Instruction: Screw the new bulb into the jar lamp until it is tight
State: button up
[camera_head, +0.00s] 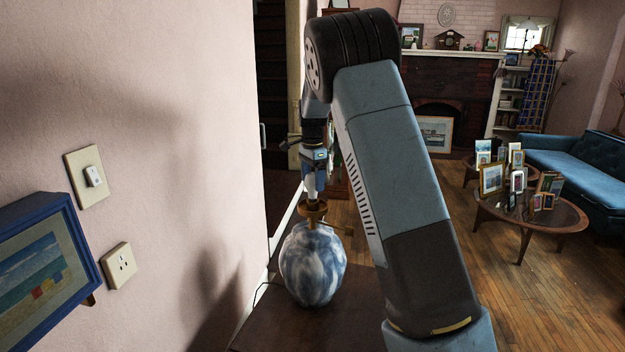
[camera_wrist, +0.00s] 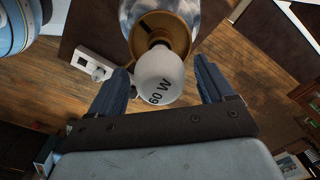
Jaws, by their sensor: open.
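The jar lamp (camera_head: 313,265) has a round, mottled blue-and-white body and stands on a dark table by the wall. Its brass top (camera_head: 313,209) shows in the wrist view as a brass cup (camera_wrist: 164,30). A white bulb (camera_wrist: 160,75) printed "60 W" sits at the cup's dark socket, base toward it. How far it is threaded in cannot be seen. My gripper (camera_wrist: 162,68) is open, with one blue finger on each side of the bulb and gaps showing. In the head view, my gripper (camera_head: 314,178) points down over the lamp; the bulb is hard to make out there.
The dark table (camera_head: 300,335) is narrow, against the pink wall. A wall switch (camera_head: 90,176), an outlet (camera_head: 121,264) and a blue-framed picture (camera_head: 35,265) are at left. An oval coffee table (camera_head: 545,228) with several frames and a blue sofa (camera_head: 580,170) stand right, beyond open wooden floor.

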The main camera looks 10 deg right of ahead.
jog(key=n, duration=1.6)
jog(key=shift+n, duration=0.3)
jog(key=n, duration=0.5)
jog(key=shift+n, duration=4.1)
